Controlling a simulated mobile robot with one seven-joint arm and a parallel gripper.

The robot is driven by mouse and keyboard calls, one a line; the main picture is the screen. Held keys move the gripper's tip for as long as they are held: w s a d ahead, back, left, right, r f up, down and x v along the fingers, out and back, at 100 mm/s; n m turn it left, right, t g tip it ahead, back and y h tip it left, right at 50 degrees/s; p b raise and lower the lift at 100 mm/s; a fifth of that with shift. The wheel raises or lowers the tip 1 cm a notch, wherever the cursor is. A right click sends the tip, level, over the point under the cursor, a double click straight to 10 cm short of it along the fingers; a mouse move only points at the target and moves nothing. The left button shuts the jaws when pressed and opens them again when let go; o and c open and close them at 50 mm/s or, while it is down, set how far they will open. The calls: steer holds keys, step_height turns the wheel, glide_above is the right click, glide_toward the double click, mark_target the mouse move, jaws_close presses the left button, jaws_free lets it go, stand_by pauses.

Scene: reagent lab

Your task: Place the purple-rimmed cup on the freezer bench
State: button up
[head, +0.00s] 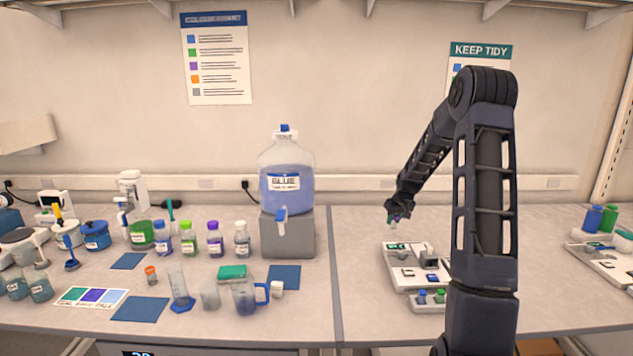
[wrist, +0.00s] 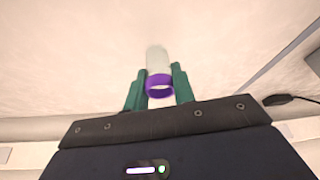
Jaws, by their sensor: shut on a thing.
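The purple-rimmed cup (wrist: 159,84) is between the two green fingers of my gripper (wrist: 160,92) in the wrist view. Its purple rim faces the camera and its pale body points away. In the head view my gripper (head: 398,212) is shut on the cup, which shows small and pale (head: 393,224) below the fingers. It appears held in the air over the right-hand bench (head: 362,290), just beyond the left back corner of a white tray. No label marks either bench as the freezer bench.
The white tray (head: 392,262) with small items lies close to the held cup. A seam divides this bench from the left bench (head: 225,336), crowded with bottles, beakers and a large blue dispenser (head: 287,190). Green and blue bottles (head: 608,218) stand far right. Bare surface lies left of the tray.

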steer(key=shift+n, duration=0.3)
steer(key=a, duration=0.2)
steer(key=s+a, duration=0.1)
steer(key=a, duration=0.1)
steer(key=shift+f, duration=0.3)
steer(key=s+d+r+m+h, duration=0.15)
steer(key=d+r+m, duration=0.25)
steer(key=d, duration=0.8)
steer(key=s+d+r+m+h, duration=0.1)
steer(key=s+d+r+m, duration=0.2)
steer(key=d, duration=0.9)
steer(key=s+d+r+m+g+h, duration=0.1)
steer(key=s+d+r+m, duration=0.35)
steer(key=d, duration=0.45)
steer(key=s+d+r+m+g+h, duration=0.1)
steer(key=s+d+r+m, duration=0.25)
steer(key=d+r, duration=0.4)
steer(key=shift+n+t, duration=0.3)
steer(key=shift+n, duration=0.1)
steer(key=f, duration=0.7)
steer(key=d+f, duration=0.1)
steer(key=f, duration=0.6)
steer(key=s+f, duration=0.1)
steer(key=f, duration=0.6)
steer(key=shift+d+f, duration=0.2)
steer(key=shift+d, duration=0.1)
steer(key=shift+f, duration=0.1)
steer(key=o, duration=1)
steer(key=shift+c, duration=0.2)
steer(key=shift+w, duration=0.1)
